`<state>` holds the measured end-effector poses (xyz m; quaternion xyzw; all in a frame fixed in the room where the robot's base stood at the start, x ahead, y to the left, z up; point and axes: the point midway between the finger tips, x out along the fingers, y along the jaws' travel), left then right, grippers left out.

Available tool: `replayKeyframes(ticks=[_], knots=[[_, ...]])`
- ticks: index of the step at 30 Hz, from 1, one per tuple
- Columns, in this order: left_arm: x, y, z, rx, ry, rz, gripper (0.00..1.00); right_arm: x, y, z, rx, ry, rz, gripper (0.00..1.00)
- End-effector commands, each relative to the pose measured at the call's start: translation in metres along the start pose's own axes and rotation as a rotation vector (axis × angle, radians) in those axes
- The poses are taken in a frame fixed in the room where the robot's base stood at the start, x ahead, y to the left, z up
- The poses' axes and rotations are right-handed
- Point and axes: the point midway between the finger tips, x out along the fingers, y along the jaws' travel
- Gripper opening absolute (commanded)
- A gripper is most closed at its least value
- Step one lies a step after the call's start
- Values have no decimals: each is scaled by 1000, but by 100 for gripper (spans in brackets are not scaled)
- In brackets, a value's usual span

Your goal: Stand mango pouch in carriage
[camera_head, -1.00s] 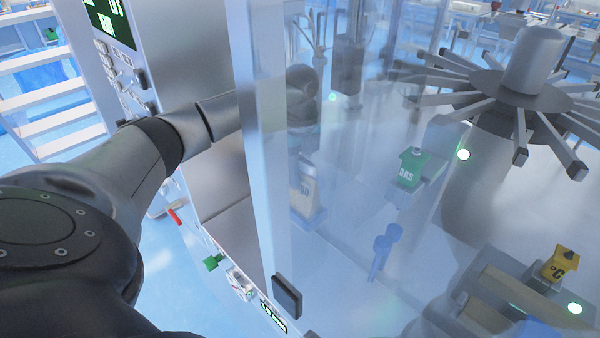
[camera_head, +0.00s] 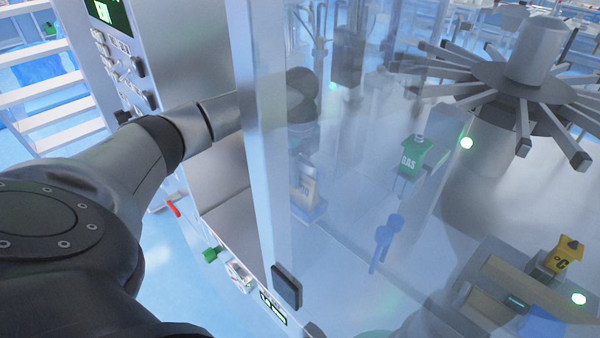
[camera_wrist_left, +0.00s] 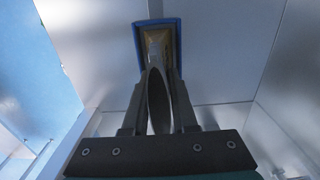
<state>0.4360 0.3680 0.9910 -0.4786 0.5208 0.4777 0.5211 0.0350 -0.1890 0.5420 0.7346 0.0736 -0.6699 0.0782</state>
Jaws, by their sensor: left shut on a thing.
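The mango pouch (camera_head: 305,186) shows through the clear panel in the head view, a pale and tan upright shape with part of its lettering visible. My left gripper (camera_head: 304,158) is just above it, dimmed by the panel. In the left wrist view, the fingers (camera_wrist_left: 158,75) are closed together at the tan pouch (camera_wrist_left: 155,42). A blue-rimmed holder (camera_wrist_left: 138,42), seemingly the carriage, surrounds the pouch there. I cannot tell whether the pouch rests on its floor. My right gripper is in neither view.
The clear panel (camera_head: 345,200) and its metal post (camera_head: 258,130) stand beside my left arm. Behind the panel are a green GAS block (camera_head: 413,155), a blue upright piece (camera_head: 387,235), a yellow °C block (camera_head: 566,254) and a spoked wheel (camera_head: 505,75).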

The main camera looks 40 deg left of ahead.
Motion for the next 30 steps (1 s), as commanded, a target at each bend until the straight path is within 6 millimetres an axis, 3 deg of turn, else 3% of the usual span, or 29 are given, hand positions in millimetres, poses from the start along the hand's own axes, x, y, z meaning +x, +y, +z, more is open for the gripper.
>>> replayKeyframes(ticks=[5, 6, 14, 23, 30], knots=[[0, 0, 0, 0, 0, 0, 0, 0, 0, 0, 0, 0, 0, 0], [0, 0, 0, 0, 0, 0, 30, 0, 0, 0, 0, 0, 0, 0], [0, 0, 0, 0, 0, 0, 60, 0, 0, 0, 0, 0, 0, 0], [-2, 0, 0, -1, 0, -1, 61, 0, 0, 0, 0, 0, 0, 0], [-36, -1, 0, 0, 0, -5, 61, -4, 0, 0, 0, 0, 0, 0]])
